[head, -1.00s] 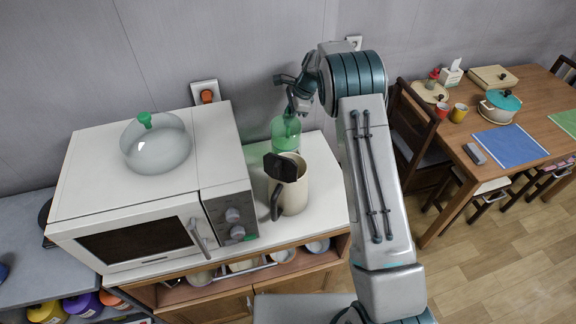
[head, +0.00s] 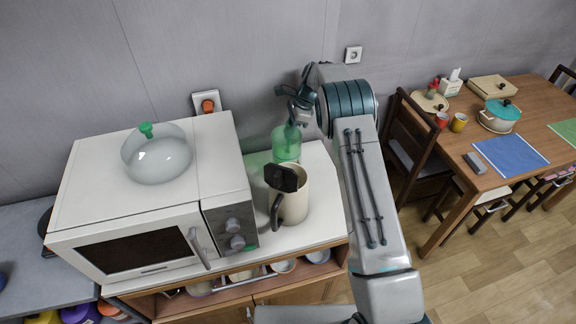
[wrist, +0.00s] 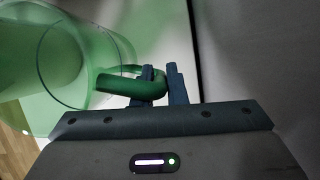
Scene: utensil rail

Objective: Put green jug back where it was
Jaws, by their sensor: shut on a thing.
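The green jug (head: 286,144) is see-through and stands upright at the back of the white counter, behind the cream kettle, in the head view. In the wrist view the jug (wrist: 70,60) fills the left side, with its solid green handle (wrist: 125,86) reaching to the right. My gripper (wrist: 165,80) is shut on that handle, with the fingers on either side of its outer end. In the head view my gripper (head: 293,112) is at the top of the jug, partly hidden by my own wrist. I cannot tell whether the jug's base touches the counter.
The cream kettle (head: 294,196) with a black lid stands just in front of the jug. A white microwave (head: 150,200) with a glass lid (head: 158,158) on top is at the left. The wall with an orange plug (head: 207,104) is close behind. The counter's right end is bare.

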